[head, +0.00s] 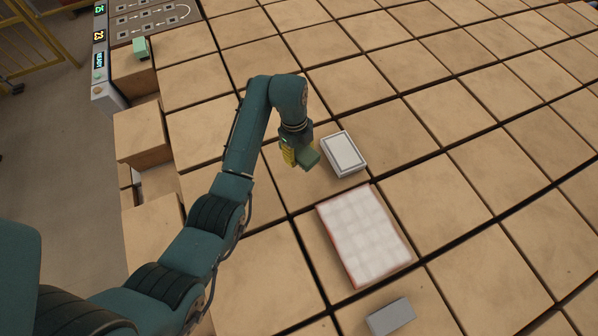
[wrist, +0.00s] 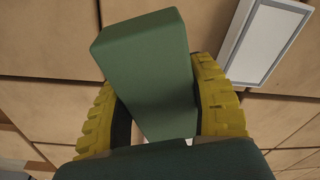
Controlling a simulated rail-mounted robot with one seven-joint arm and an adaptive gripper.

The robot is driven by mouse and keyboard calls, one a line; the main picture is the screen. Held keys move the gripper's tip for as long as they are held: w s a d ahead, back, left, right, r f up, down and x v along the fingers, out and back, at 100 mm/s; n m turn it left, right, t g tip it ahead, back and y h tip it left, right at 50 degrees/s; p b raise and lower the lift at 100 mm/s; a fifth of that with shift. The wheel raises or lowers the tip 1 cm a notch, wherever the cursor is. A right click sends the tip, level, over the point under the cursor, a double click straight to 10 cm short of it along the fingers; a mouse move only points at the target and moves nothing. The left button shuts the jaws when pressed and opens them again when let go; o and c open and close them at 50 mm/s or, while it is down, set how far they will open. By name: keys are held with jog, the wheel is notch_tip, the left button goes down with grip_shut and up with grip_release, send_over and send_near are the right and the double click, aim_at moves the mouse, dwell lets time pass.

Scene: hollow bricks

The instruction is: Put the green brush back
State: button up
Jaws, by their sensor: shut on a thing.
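The green brush (wrist: 150,75) shows in the wrist view as a dark green block between the two yellow ribbed fingers of my gripper (wrist: 160,115). My gripper is shut on it. In the head view my gripper (head: 297,155) is near the middle, with the green brush (head: 308,158) at its end, just left of a white framed box. I cannot tell how high the brush is above the tan blocks. Part of it is hidden by the gripper.
The white framed box (head: 343,154) also shows in the wrist view (wrist: 265,42). A white-topped pad with red edges (head: 365,235) and a grey block (head: 391,317) lie nearer. A light green block (head: 141,48) sits at the far left by a display panel (head: 100,55). Dark gaps separate the tan blocks.

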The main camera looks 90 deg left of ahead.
aim_at(300, 173)
notch_tip(300, 173, down, 10)
jog(key=shift+r+b, duration=0.25)
jog(key=shift+b, duration=0.2)
jog(key=shift+f, duration=0.1)
jog(key=o, duration=1.2)
jog(key=shift+f, duration=0.1)
jog(key=r, duration=0.8)
jog(key=s+a+r+p, duration=0.1)
jog(key=r, duration=0.3)
jog(key=shift+s+r, duration=0.1)
jog(key=shift+r, duration=0.05)
